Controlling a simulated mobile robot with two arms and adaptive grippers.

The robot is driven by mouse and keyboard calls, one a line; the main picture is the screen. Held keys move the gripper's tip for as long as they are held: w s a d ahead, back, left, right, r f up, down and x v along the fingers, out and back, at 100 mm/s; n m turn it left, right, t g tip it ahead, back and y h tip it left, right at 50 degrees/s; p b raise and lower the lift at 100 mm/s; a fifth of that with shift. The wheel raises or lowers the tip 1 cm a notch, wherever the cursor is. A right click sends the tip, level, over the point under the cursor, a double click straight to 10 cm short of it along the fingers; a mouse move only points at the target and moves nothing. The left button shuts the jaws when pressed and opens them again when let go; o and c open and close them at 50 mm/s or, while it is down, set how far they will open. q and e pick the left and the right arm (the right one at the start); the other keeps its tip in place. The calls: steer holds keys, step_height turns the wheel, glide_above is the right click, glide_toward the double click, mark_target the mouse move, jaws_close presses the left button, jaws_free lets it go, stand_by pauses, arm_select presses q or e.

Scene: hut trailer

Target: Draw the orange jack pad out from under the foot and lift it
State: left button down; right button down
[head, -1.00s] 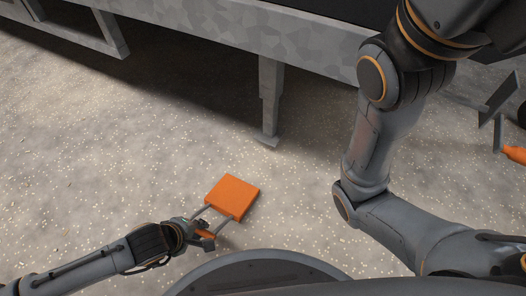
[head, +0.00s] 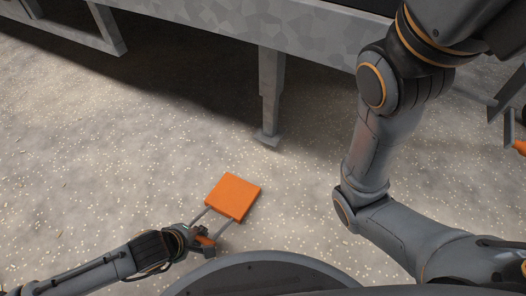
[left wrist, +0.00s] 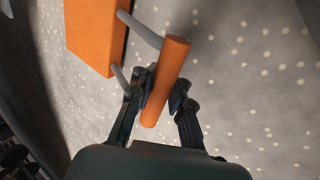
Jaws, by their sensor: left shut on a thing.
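The orange jack pad (head: 233,196) is a flat square block with two grey prongs leading to an orange bar handle. It is clear of the grey trailer foot (head: 267,138), on the near side of it with bare ground between. My left gripper (head: 203,238) is shut on the orange handle (left wrist: 172,67); the left wrist view shows its fingers (left wrist: 160,95) on either side of the bar. The pad's edge (left wrist: 97,30) shows at the top of that view. I cannot tell how high the pad is above the ground. My right gripper is not in view.
The trailer frame (head: 205,25) runs along the top with the leg (head: 270,85) coming down from it. My right arm fills the right side. A grey and orange object (head: 518,147) is at the right edge. Speckled ground around the pad is free.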

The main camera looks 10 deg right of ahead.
arm_select(q)
steer(key=shift+f, duration=0.4)
steer(key=c, duration=1.2)
jaws_free()
steer(key=shift+o, duration=0.2)
steer(key=shift+s, duration=0.1)
